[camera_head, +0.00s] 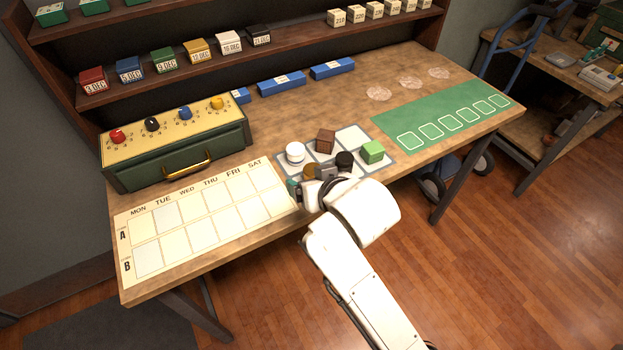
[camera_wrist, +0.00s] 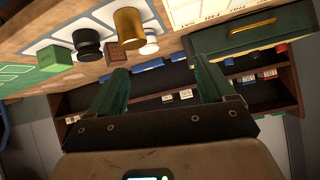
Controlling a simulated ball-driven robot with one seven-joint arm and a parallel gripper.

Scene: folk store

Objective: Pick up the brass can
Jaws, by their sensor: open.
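The brass can (camera_wrist: 129,24) shows in the wrist view as a gold cylinder standing on the pale mat, above the gap between my fingers in the picture and apart from them. In the head view only a small part of the brass can (camera_head: 310,171) shows, just beyond my gripper, which hides the rest. My gripper (camera_wrist: 155,82) is open and empty, with its two green fingers spread. In the head view my gripper (camera_head: 308,184) is at the front edge of the mat (camera_head: 351,137), partly hidden by my own wrist.
On the mat stand a white can (camera_head: 295,153), a brown block (camera_head: 325,141), a black can (camera_head: 344,160) close to the brass can, and a green block (camera_head: 373,152). A green drawer box (camera_head: 180,150) stands left. A calendar board (camera_head: 205,222) lies in front of it.

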